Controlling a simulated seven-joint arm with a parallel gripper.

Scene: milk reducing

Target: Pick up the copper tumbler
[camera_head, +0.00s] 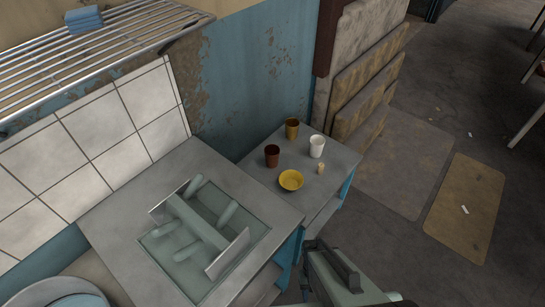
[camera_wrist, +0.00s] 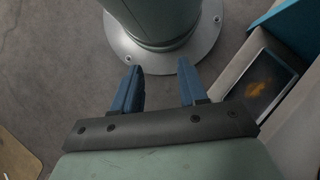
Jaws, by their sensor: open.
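Two brownish tumblers stand upright on a small grey table: a dark reddish-brown one (camera_head: 272,155), at the left, and a golden-brown one (camera_head: 292,128), at the back. The reddish-brown one looks closest to copper, but the colours are hard to judge at this size. My gripper (camera_wrist: 159,82) is open in the wrist view, with two blue fingers apart and nothing between them. It points down at the floor and my own base, away from the table. Neither tumbler shows in the wrist view.
A white cup (camera_head: 317,146), a yellow bowl (camera_head: 291,180) and a small beige object (camera_head: 321,168) share the grey table (camera_head: 333,187) with the tumblers. A counter with a recessed basin (camera_head: 180,273) adjoins at the left. A wire rack (camera_head: 105,45) hangs above. Open floor lies right.

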